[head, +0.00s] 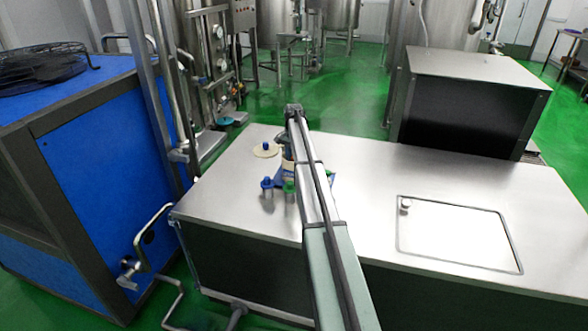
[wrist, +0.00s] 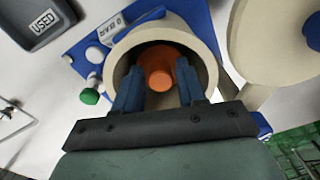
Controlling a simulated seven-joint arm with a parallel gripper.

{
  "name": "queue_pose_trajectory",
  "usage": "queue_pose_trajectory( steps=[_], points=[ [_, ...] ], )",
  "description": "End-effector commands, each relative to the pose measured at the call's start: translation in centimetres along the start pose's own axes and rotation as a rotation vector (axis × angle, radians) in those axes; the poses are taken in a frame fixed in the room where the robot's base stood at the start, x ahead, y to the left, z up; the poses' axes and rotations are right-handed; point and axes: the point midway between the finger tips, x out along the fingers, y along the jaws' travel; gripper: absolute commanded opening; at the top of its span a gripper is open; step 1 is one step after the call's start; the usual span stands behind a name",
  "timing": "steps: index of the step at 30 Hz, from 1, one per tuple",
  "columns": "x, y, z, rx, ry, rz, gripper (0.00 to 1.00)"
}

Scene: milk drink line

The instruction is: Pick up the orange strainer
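The orange strainer (wrist: 160,66) sits inside a cream round vessel (wrist: 208,55) in the wrist view. It has a small round knob facing up. My gripper (wrist: 160,80) is open over the vessel mouth, with one blue finger on each side of the knob. I see small gaps between the knob and the fingers; I cannot tell how deep the tips reach. In the head view my arm covers most of the vessel (head: 287,167), and the strainer is hidden there.
A dark tray marked USED (wrist: 42,22) is at upper left in the wrist view. A hatch (head: 455,232) lies at right.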

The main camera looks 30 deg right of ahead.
Motion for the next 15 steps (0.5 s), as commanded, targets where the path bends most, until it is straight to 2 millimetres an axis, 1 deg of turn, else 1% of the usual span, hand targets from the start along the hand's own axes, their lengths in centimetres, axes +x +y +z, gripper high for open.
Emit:
queue_pose_trajectory(
  steps=[1, 2, 12, 15],
  points=[
    [-0.01, 0.00, 0.00, 0.000, 0.000, 0.000, 0.35],
    [-0.01, 0.00, 0.00, 0.000, 0.000, 0.000, 0.32],
    [-0.01, 0.00, 0.00, 0.000, 0.000, 0.000, 0.00],
    [-0.01, 0.00, 0.01, 0.000, 0.000, 0.000, 0.00]
  ],
)
